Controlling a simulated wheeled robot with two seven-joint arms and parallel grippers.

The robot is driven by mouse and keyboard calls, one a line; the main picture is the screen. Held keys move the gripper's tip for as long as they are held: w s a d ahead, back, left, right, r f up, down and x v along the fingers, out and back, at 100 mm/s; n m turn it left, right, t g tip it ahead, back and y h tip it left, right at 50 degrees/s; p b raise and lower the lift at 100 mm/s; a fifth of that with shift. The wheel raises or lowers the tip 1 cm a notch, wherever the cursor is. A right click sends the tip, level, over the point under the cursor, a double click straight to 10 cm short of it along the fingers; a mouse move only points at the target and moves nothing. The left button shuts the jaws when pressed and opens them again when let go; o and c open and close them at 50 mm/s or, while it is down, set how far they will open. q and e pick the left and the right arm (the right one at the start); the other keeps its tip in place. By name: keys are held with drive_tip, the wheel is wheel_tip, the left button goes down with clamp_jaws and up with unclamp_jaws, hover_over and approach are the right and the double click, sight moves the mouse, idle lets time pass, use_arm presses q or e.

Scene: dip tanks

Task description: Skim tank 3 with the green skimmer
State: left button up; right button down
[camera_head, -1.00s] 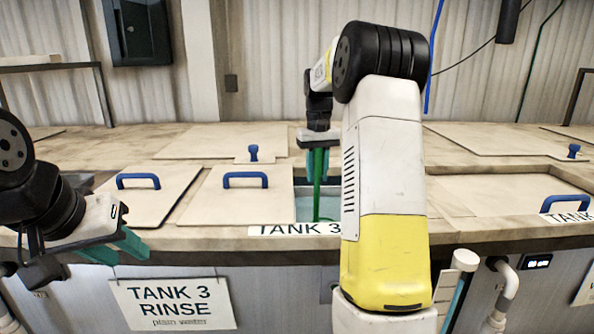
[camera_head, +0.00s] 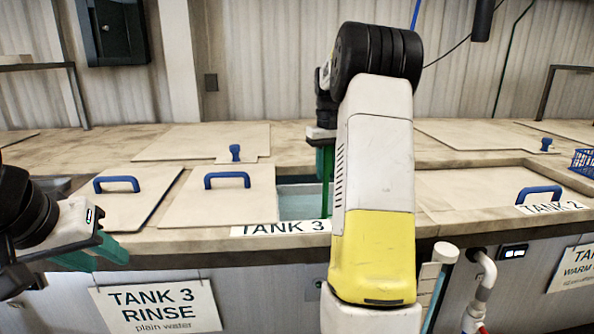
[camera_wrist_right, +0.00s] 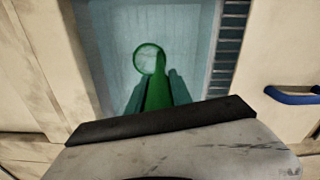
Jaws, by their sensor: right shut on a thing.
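My right gripper (camera_wrist_right: 157,92) is shut on the green skimmer (camera_wrist_right: 158,88), which points down over the open part of tank 3 (camera_wrist_right: 110,40). In the right wrist view the skimmer's round hoop is over or in the pale blue water; I cannot tell how deep. In the head view my right arm hides most of the skimmer, and a strip of tank 3's water (camera_head: 300,203) shows left of the arm. The tank 3 label (camera_head: 281,228) is on the front edge. My left gripper (camera_head: 100,255) is at the left, in front of the counter; its jaw gap is unclear.
Two lid panels with blue handles (camera_head: 228,180) lie left of the opening. Tank 2's lid (camera_head: 480,190) lies to the right, with a blue basket (camera_head: 583,162) behind. A tank 3 rinse sign (camera_head: 157,307) hangs on the front. Pipes (camera_head: 482,285) stand at lower right.

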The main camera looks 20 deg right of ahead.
drive_tip(key=shift+s+d, duration=0.55)
drive_tip(key=shift+d, duration=1.55)
drive_tip(key=s+a, duration=0.2)
drive_tip(key=a, duration=1.4)
drive_tip(key=shift+s+a, duration=0.15)
drive_tip(key=shift+s, duration=0.1)
drive_tip(key=shift+r, duration=0.1)
wheel_tip(320, 180, up, 15)
idle(0.5)
